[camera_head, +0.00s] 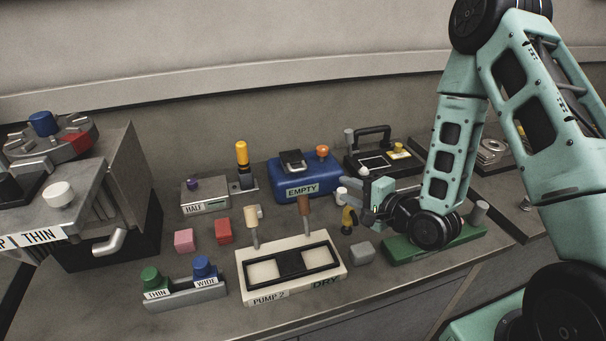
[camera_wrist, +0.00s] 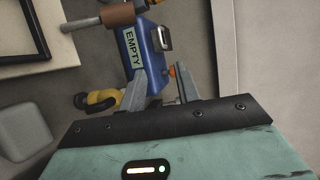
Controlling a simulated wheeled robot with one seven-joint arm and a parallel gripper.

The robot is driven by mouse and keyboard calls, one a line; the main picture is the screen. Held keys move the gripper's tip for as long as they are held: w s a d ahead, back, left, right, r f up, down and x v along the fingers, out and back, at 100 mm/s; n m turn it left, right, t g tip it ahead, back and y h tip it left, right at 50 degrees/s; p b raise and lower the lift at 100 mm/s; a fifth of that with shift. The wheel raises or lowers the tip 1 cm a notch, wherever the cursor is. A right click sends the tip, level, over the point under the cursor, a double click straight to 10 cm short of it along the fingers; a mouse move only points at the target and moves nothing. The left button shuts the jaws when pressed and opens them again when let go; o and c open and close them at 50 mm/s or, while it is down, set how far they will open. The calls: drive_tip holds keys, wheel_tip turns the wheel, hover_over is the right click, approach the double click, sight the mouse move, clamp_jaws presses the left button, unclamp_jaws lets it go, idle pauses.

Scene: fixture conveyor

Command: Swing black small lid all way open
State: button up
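A small black lid (camera_head: 291,160) with a paler edge sits on top of the blue box (camera_head: 325,174) labelled EMPTY. It looks at most slightly raised; its exact angle is hard to tell. In the wrist view the lid (camera_wrist: 162,39) shows beyond my fingers, on the blue box (camera_wrist: 137,62). My gripper (camera_head: 346,187) is to the right and in front of the blue box, pointing left. In the wrist view my gripper (camera_wrist: 165,84) has its fingers apart with nothing between them. It is apart from the lid.
An orange knob (camera_head: 322,150) stands on the blue box. A black handled case (camera_head: 373,140) is behind my gripper. A yellow-and-black handle (camera_head: 348,218) stands below my fingers. A yellow-topped lever (camera_head: 242,154) stands left.

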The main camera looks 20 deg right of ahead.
sight(301, 170)
drive_tip(key=b+x, duration=1.1)
drive_tip(key=x, duration=0.6)
idle(0.4)
clamp_jaws()
